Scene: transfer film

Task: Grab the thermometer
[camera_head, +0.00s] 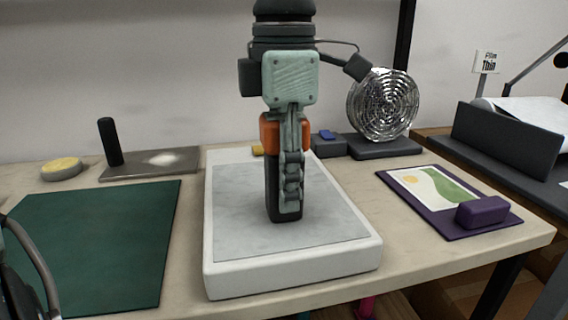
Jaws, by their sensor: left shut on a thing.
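The thermometer (271,190), with a black handle and orange upper part, is upright at the middle of the view. My left gripper (291,196), pale green with a dark wrist, points down and is shut on it. Its fingers cover much of the thermometer's front. The thermometer's lower end is over the grey top of a white slab (292,278); I cannot tell whether it touches. My right gripper is not in view.
A dark green mat (95,245) lies left of the slab. Behind it are a tray with a black post (110,142) and a yellow-topped disc (61,169). A silvery coiled disc (384,104) stands behind right. A purple board (447,200) lies at right, near the table edge.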

